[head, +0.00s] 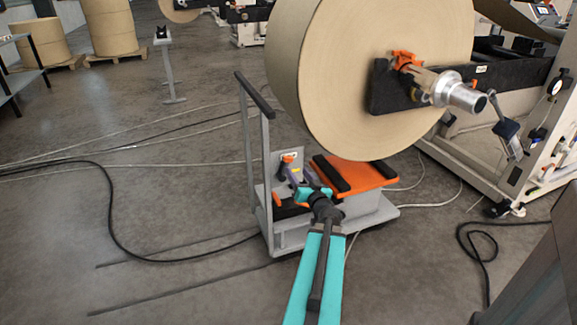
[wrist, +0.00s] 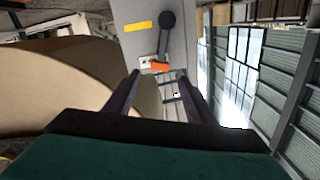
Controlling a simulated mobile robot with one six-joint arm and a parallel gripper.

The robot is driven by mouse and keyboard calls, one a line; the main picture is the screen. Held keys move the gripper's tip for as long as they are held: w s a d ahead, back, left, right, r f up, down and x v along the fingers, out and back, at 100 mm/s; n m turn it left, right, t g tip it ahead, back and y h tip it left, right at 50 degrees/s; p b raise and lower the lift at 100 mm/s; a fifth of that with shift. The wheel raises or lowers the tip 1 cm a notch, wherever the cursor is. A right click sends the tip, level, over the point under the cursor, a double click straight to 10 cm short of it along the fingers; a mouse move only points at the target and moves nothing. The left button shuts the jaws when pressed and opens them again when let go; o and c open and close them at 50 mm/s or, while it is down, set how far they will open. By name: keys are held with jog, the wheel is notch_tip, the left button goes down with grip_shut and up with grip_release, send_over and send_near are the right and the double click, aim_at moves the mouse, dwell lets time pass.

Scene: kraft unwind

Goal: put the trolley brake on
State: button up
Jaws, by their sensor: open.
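The grey trolley (head: 385,213) stands under the big kraft roll, with an orange top (head: 352,178) and an upright push handle (head: 254,93) at its left. A small grey panel on it carries a lever with a black knob (head: 281,172) and an orange hub (head: 288,158). In the wrist view the black lever (wrist: 167,20) and orange hub (wrist: 160,66) lie just beyond my fingertips. My gripper (head: 304,180) is in front of the panel. In the wrist view its fingers (wrist: 158,76) are apart with nothing between them. No contact with the lever shows.
The kraft roll (head: 345,70) overhangs the trolley on a shaft (head: 460,95), close above my gripper. The unwind stand (head: 480,165) is to the right. Black cable (head: 112,205) and floor rails (head: 180,290) lie at left. Open floor lies left of the trolley.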

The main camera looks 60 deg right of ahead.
aim_at(289, 160)
jog(key=shift+b+x, duration=0.55)
jog(key=shift+x, duration=3.9)
jog(key=shift+c, duration=0.4)
grip_shut()
jog(key=shift+a, duration=0.25)
jog(key=shift+d, duration=0.15)
